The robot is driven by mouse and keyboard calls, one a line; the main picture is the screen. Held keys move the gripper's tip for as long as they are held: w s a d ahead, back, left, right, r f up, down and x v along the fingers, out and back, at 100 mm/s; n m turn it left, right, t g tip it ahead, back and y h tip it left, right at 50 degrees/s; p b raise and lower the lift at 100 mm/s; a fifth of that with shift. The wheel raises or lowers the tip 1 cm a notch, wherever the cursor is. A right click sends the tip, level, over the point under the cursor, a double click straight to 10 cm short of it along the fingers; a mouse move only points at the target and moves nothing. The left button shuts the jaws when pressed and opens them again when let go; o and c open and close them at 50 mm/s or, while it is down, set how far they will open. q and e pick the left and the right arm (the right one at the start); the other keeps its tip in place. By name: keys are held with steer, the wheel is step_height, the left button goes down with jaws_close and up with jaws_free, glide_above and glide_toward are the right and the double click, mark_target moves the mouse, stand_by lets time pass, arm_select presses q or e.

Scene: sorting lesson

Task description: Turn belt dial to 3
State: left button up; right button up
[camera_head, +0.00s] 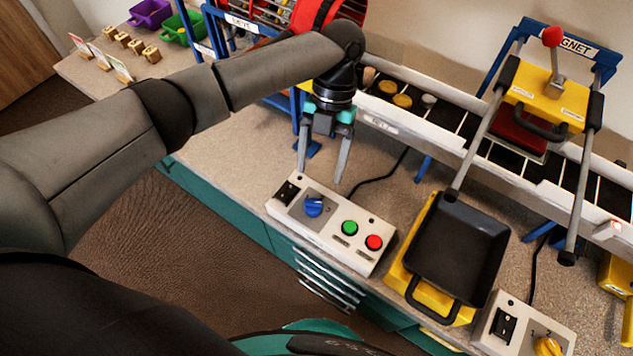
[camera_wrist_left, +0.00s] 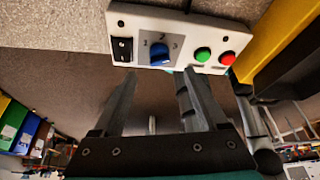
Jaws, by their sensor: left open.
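The blue dial (camera_head: 313,206) sits on a white control box (camera_head: 345,258), between a black switch and the green and red buttons. It also shows in the left wrist view (camera_wrist_left: 158,54). In the left wrist view my fingers (camera_wrist_left: 157,82) point toward the box, with the dial a little beyond and between the tips. I see no contact with the dial. My right gripper is not in view.
A conveyor belt (camera_head: 455,122) with pucks runs behind. A black tray (camera_head: 458,250) stands right of the box. A second control box (camera_head: 525,327) with a yellow dial (camera_head: 548,346) is at lower right. A black cable (camera_head: 383,178) lies behind the box. The bench left of the box is clear.

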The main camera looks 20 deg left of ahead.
arm_select(q)
steer(key=v, duration=0.7)
steer(key=shift+p, duration=0.35)
